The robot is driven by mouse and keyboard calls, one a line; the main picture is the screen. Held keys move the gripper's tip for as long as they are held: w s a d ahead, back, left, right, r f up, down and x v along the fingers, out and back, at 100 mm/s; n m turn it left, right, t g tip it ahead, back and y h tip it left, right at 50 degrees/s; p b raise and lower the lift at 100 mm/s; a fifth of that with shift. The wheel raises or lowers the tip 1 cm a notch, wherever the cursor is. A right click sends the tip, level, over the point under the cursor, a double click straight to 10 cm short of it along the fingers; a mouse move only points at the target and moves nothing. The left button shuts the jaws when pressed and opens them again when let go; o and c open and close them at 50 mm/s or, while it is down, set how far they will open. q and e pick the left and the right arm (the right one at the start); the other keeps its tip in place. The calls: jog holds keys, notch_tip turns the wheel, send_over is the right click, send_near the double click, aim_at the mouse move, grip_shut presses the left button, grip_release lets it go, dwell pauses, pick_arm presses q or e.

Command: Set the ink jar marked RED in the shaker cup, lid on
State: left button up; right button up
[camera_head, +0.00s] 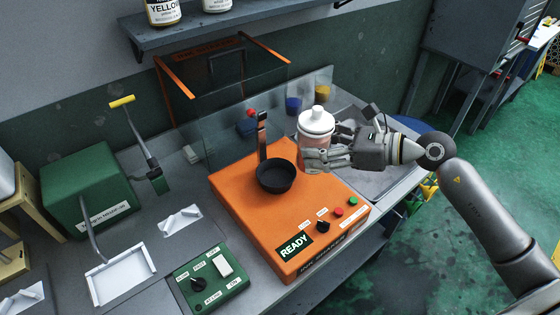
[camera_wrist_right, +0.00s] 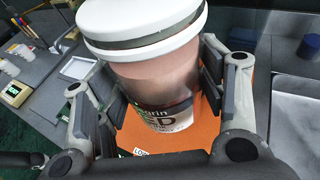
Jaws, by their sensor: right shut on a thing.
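My right gripper (camera_head: 318,158) comes in from the right and is shut on a clear jar with a white knobbed lid (camera_head: 316,122). The jar (camera_wrist_right: 157,85) is upright between the fingers in the wrist view, lid on. Its label is partly covered; a large "D" shows. The black shaker cup (camera_head: 275,177) stands open and looks empty on the orange ink shaker (camera_head: 240,215). The jar is held apart from the cup, to its right and further back. My left gripper is not in view.
A black clamp post (camera_head: 263,135) rises behind the cup. An orange-framed clear guard (camera_head: 225,75) stands raised at the back. A green control box (camera_head: 208,278) is at front left. Jars of blue and yellow ink (camera_head: 293,104) stand behind the shaker. A wall shelf (camera_head: 180,30) holds more jars.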

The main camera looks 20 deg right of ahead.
jog(key=x, duration=0.1)
jog(key=p+x, duration=0.1)
jog(key=x, duration=0.2)
jog(key=shift+w+d+r+p, duration=0.1)
jog(key=shift+w+p, duration=0.25)
jog(key=shift+w, duration=0.2)
jog(key=w+a+f+p, duration=0.1)
jog(key=f, duration=0.2)
jog(key=w+a+f+p, duration=0.1)
jog(key=w+f, duration=0.1)
jog(key=f, duration=0.1)
jog(key=w+a+f+p, duration=0.1)
jog(key=f, duration=0.3)
jog(key=shift+w+a, duration=0.25)
jog(key=shift+w, duration=0.05)
jog(key=shift+f, duration=0.2)
jog(key=o, duration=1.3)
jog(key=shift+s, duration=0.1)
